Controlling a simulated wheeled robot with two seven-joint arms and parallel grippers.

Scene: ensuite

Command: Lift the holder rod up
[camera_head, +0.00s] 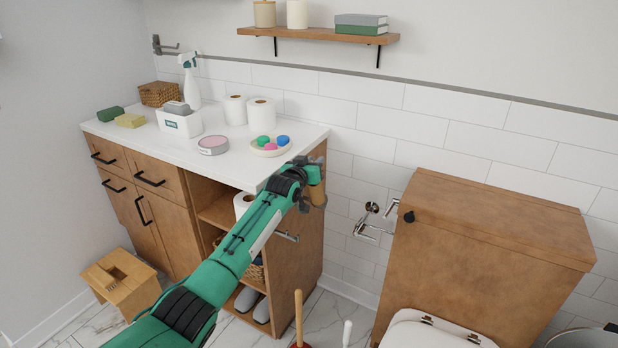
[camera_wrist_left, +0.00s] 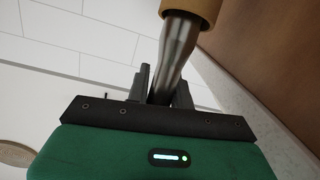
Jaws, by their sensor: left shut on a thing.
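A chrome paper holder (camera_head: 368,226) is fixed to the tiled wall between the cabinet and the brown toilet tank, with a bare bar. A second metal bar (camera_head: 287,237) sticks out at the cabinet's side, below my arm. My left gripper (camera_head: 308,173) is beside the countertop's right end, left of the wall holder and apart from it. In the left wrist view, its fingers (camera_wrist_left: 163,90) are shut on a shiny metal rod (camera_wrist_left: 178,50) with a tan end piece (camera_wrist_left: 190,10). I cannot tell whether this rod belongs to a holder. My right gripper is out of view.
The wooden cabinet (camera_head: 310,232) and its white countertop (camera_head: 225,140) border the gripper on the left. The brown toilet tank (camera_head: 480,250) stands to the right. A plunger handle (camera_head: 298,318) rises from the floor. Tiled wall space between cabinet and tank is mostly free.

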